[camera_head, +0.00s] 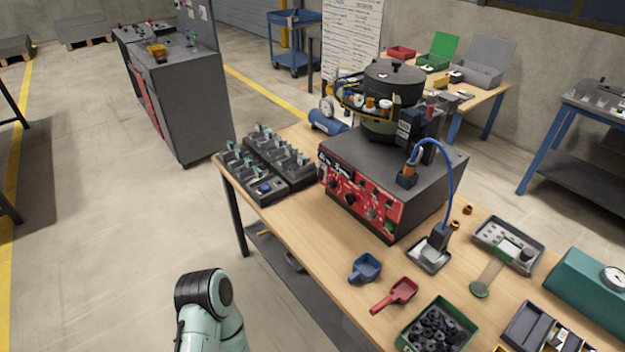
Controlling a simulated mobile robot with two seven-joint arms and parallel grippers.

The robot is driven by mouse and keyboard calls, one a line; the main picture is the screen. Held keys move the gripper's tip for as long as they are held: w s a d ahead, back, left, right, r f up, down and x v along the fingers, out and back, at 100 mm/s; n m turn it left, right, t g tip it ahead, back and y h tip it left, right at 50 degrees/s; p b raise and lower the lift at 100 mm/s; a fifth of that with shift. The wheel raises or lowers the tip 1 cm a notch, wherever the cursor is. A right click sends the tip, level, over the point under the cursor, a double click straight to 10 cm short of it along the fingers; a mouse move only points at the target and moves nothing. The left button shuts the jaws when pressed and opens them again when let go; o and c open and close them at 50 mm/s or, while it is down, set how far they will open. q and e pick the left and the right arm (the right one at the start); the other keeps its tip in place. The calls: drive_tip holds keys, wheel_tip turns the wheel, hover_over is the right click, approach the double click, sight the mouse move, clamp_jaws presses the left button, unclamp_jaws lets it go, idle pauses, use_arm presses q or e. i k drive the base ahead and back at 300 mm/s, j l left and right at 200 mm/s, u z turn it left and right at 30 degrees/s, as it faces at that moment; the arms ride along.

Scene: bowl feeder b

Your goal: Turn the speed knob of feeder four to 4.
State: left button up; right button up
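A bowl feeder stands on the wooden table, with a dark round bowl (393,84) on top of a dark grey control box (425,165). The box's front is a red panel (360,195) with several black knobs, including one at its lower right (371,213). The labels, the feeder number and the knob settings are too small to read, so I cannot tell which knob is the speed knob. One of my arm links shows at the bottom left, apart from the table. Neither gripper is in view.
Black switch boxes (265,165) sit left of the feeder. A blue scoop (365,268), a red scoop (395,295) and a green bin (438,325) of dark parts lie in front. A blue cable (451,180) loops at the box's right.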

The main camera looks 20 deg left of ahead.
sight(332, 184)
drive_tip(key=i+j, duration=0.1)
drive_tip(key=j, duration=0.25)
drive_tip(key=i+j, duration=0.15)
drive_tip(key=j, duration=0.25)
drive_tip(key=i+j, duration=0.1)
drive_tip(key=j, duration=0.25)
drive_tip(key=i+j, duration=0.1)
drive_tip(key=j, duration=0.3)
drive_tip(key=i+j, duration=0.1)
drive_tip(key=j, duration=0.25)
drive_tip(key=i+j, duration=0.15)
drive_tip(key=j, duration=0.25)
